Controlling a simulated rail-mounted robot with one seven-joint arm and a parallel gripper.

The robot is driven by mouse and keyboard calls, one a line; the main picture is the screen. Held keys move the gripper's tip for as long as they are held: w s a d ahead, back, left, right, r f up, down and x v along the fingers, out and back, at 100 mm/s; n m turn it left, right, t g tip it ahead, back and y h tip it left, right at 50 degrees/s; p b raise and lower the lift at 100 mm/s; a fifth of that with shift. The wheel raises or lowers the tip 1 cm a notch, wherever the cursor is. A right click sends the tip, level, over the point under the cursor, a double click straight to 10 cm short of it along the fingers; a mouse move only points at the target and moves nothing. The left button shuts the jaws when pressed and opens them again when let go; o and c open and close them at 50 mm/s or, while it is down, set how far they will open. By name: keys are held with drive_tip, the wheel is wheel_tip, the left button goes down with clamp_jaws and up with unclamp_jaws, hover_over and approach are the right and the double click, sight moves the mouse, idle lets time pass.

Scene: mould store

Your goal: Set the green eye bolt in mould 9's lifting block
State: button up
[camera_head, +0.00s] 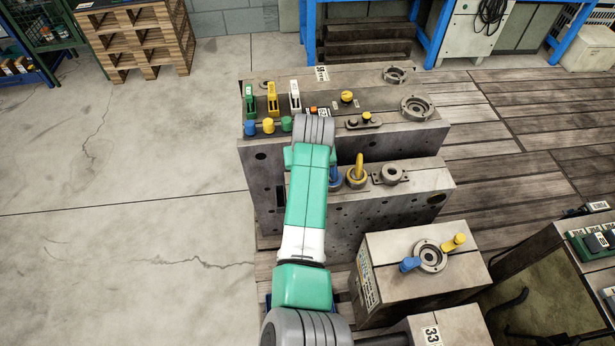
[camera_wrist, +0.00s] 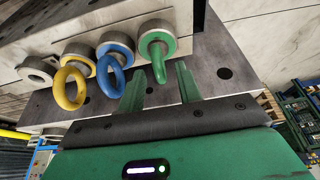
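The green eye bolt (camera_wrist: 157,45) stands in a grey round seat in the wrist view, its ring facing my gripper. My gripper (camera_wrist: 160,74) is open; its two green fingers are apart, just short of the ring or beginning to flank it, with nothing gripped. In the head view my arm hides the green bolt and gripper. A blue eye bolt (camera_wrist: 113,68) and a yellow eye bolt (camera_wrist: 76,78) sit left of it in the wrist view. The yellow one also shows in the head view (camera_head: 356,172). I cannot read which block is mould 9's.
An empty round seat (camera_wrist: 37,70) is at the row's far end. A mould (camera_head: 402,290) at front right carries a ring fitting (camera_head: 431,257) with blue and yellow knobs. A block labelled 33 (camera_head: 450,330) stands nearer. The large mould behind (camera_head: 350,145) carries coloured clamps and knobs. Floor at left is clear.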

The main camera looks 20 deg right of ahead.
drive_tip(key=shift+c, duration=0.4)
clamp_jaws()
drive_tip(key=shift+r, duration=0.2)
wheel_tip(320, 180, up, 4)
drive_tip(key=p, duration=0.4)
drive_tip(key=shift+p, duration=0.35)
